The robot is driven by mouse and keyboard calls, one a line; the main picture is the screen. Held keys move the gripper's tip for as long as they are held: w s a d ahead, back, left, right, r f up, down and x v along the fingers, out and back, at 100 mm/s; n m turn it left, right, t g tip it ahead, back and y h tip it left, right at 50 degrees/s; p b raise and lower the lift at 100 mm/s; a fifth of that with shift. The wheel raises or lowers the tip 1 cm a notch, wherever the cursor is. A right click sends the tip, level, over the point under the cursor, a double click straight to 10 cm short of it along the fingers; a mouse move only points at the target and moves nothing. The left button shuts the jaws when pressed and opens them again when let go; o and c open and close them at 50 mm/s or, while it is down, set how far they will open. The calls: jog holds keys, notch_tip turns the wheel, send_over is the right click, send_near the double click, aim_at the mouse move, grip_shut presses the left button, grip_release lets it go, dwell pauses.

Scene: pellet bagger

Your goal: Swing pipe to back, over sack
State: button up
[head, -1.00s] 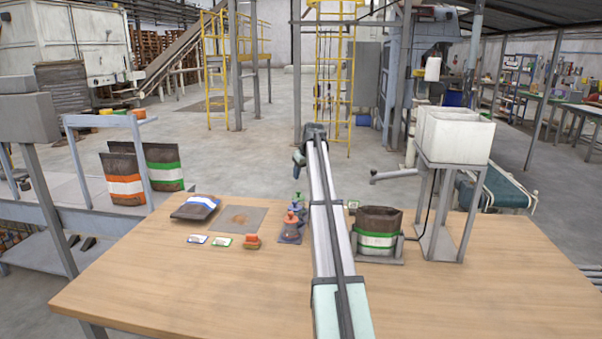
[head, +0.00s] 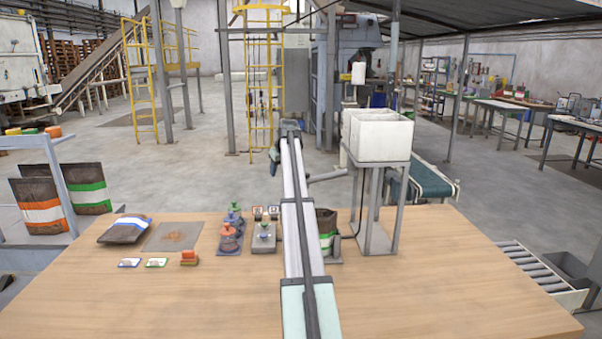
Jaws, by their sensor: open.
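The grey pipe (head: 328,177) sticks out to the left from the hopper stand, above and behind the sack.
The white hopper (head: 378,138) stands on a grey frame right of the sack. Stampers (head: 230,236), a grey plate (head: 174,237) and a lying bag (head: 125,229) are on the left of the table (head: 430,290). The table's right side is clear.

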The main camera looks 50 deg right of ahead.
notch_tip(320, 180, up, 6)
jog(key=f+m, duration=0.1)
send_over(308, 174)
jog(key=d, duration=0.4)
jog(key=s+d+r, duration=0.1)
jog(key=s+r, duration=0.1)
jog(key=a+n+y, duration=0.1)
jog(key=a+n, duration=0.1)
jog(key=a+n+y, duration=0.1)
jog(key=a+n, duration=0.1)
jog(key=shift+s+f+y, duration=0.1)
jog(key=shift+s+y, duration=0.05)
jog(key=shift+y, duration=0.25)
jog(key=shift+s+a+n+g, duration=0.2)
jog(key=shift+a+n+g, duration=0.1)
jog(key=shift+n, duration=0.5)
jog(key=shift+f, duration=0.2)
jog(key=shift+x, duration=3.65)
jog(key=shift+a, duration=0.1)
jog(key=shift+c, duration=0.4)
grip_shut()
